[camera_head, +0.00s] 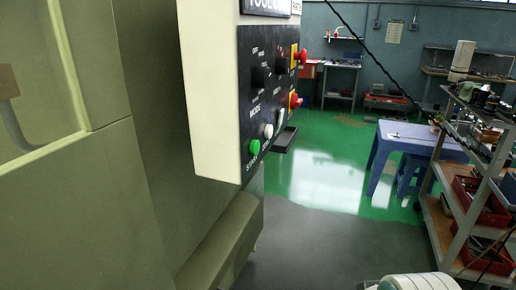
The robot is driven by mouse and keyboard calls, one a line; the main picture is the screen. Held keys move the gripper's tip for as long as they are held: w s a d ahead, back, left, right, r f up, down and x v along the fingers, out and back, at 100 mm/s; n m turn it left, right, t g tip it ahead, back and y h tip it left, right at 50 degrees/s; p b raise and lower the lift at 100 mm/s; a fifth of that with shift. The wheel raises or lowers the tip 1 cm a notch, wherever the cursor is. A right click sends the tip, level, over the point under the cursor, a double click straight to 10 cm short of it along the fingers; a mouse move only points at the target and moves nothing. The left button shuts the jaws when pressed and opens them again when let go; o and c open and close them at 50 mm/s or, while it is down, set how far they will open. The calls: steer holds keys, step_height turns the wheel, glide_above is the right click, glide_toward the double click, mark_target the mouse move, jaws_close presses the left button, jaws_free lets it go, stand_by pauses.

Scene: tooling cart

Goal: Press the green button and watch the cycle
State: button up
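The green button (254,147) is at the lower left of a black control panel (251,100). The panel is on the side of a cream control box (208,95) and is seen at a steep angle. A white round button (267,131) is just right of the green one. Two red knobs on yellow plates, an upper one (302,55) and a lower one (295,100), are along the panel's right edge. Nothing touches the green button. My gripper is not in view.
A large olive machine body (85,215) fills the left. Grey-green floor (325,245) is clear below and right of the panel. A blue table (408,133) and a loaded tooling cart (452,236) stand at right. A white rounded part (420,282) shows at the bottom edge.

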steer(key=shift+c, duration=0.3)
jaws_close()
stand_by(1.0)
